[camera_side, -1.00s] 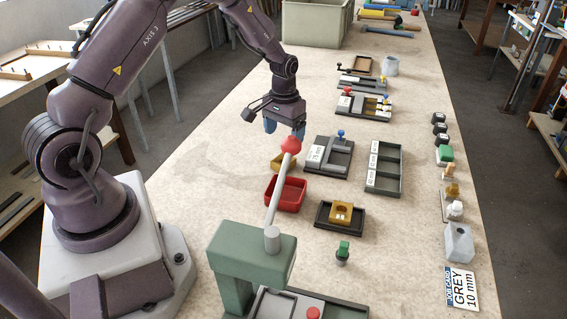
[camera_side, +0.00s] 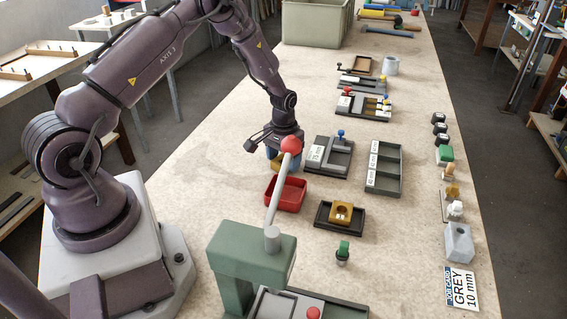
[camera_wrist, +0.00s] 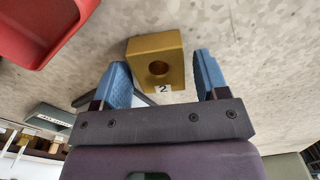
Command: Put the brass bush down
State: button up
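The brass bush (camera_wrist: 157,57) is a gold block with a round hole and a label "2". In the wrist view it sits on the speckled bench top between the two blue fingertips of my gripper (camera_wrist: 160,64). The fingers are apart, with a gap showing at the right of the block, so my gripper is open and does not hold it. In the side view my gripper (camera_side: 278,161) is low over the bench, just behind the red bin, and mostly hides the bush.
The red bin (camera_side: 286,206) is close in front of my gripper. The green press's red-knobbed lever (camera_side: 291,146) crosses the side view there. A fixture (camera_side: 312,168) and a grey divided tray (camera_side: 371,188) stand to the right. Another brass block (camera_side: 341,212) sits on a black tray.

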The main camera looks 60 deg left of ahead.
jog(key=c, duration=0.9)
jog(key=shift+o, duration=0.2)
jog(key=shift+r, duration=0.1)
